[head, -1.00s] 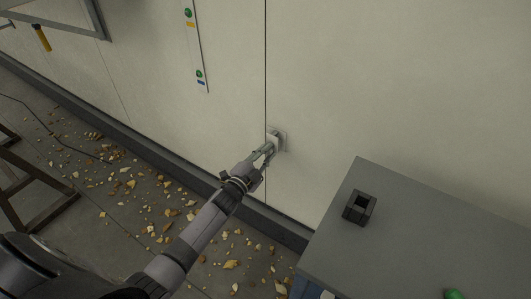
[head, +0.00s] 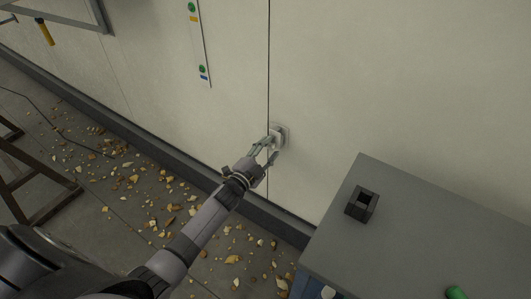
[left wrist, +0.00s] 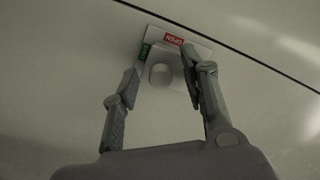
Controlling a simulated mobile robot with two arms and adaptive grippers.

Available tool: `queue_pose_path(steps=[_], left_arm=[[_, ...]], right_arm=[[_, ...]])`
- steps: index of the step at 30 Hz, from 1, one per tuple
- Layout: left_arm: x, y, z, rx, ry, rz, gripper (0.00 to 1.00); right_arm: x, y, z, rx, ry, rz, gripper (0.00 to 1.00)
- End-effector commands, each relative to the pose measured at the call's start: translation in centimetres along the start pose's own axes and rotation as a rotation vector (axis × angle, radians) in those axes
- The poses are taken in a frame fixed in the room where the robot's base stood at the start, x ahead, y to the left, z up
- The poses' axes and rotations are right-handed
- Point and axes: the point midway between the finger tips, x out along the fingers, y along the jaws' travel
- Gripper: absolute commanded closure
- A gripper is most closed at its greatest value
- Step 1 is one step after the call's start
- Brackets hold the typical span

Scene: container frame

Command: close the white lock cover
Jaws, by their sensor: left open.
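The white lock cover (head: 280,135) is a small pale plate with a round knob, mounted on the wall panel beside a vertical seam. In the left wrist view the lock cover (left wrist: 186,62) bears a red label and a green label, and its round knob (left wrist: 161,74) shows between my fingers. My left gripper (head: 268,147) is open, its two fingers spread on either side of the knob. In the left wrist view my left gripper (left wrist: 160,82) has its fingertips close to the plate; I cannot tell whether they touch it. My right gripper is not in view.
A grey cabinet top (head: 440,225) with a black square holder (head: 361,204) and a green item (head: 456,293) stands at right. A strip with green buttons (head: 199,45) is on the wall. Rubble (head: 165,205) litters the floor at left.

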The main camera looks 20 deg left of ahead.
Motion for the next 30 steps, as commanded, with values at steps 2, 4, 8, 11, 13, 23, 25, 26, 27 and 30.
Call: queue_pose_path(steps=[2,4,8,11,13,23,25,26,27,30], left_arm=[[-0.6,0.0,0.1,0.0,-0.001,0.0,0.59],[-1.5,0.1,0.1,0.001,-0.002,0.002,0.59],[-4.0,0.2,0.1,0.001,-0.002,0.003,0.59],[-6.3,0.2,0.2,0.001,-0.003,0.004,0.59],[-7.8,0.1,0.1,0.001,-0.002,0.003,0.59],[-11.8,0.0,0.1,-0.001,-0.002,0.001,0.59],[-12.0,0.0,0.1,0.0,-0.002,0.001,0.59],[-12.0,0.0,0.1,0.0,-0.002,0.001,0.59],[-12.0,0.0,0.1,0.0,-0.002,0.001,0.59],[-12.0,0.0,0.1,0.0,-0.001,0.001,0.59]], right_arm=[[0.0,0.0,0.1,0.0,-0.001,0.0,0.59],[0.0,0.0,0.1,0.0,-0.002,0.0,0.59],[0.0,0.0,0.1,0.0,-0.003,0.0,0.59],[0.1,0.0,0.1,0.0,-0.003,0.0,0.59],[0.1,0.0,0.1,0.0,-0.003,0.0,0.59],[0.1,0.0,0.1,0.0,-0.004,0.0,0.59],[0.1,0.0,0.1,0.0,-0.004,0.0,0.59],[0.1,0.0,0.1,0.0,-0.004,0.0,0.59],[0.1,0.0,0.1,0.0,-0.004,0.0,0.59],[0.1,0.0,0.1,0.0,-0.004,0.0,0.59]])
